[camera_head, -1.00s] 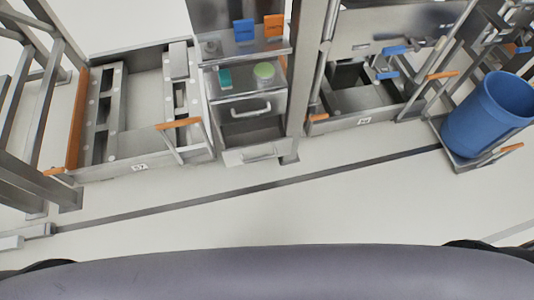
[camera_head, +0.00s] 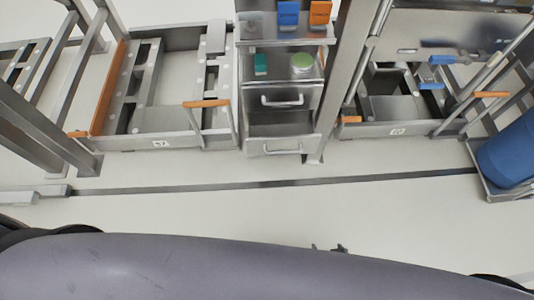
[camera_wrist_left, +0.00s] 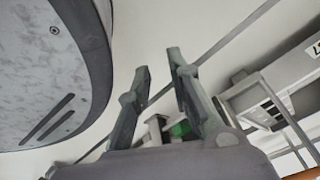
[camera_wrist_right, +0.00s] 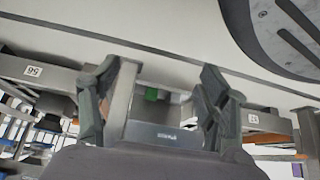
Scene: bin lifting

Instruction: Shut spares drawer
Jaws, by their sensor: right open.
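A grey drawer cabinet stands centre in the head view. Its upper drawer (camera_head: 306,97) has a bar handle, and a teal item (camera_head: 261,64) and a green-topped round container (camera_head: 302,63) show above its front. I cannot read which is the spares drawer. My right gripper (camera_head: 330,248) shows only as dark tips over the purple-grey body edge, apart from the cabinet. In the right wrist view it is open and empty (camera_wrist_right: 157,78). My left gripper (camera_wrist_left: 161,66) has its fingers apart with nothing between them.
A blue bin (camera_head: 287,12) and an orange bin (camera_head: 319,12) sit on the cabinet top. A low tray frame (camera_head: 130,143) with orange handles lies left, another (camera_head: 400,130) right. The floor in front is clear.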

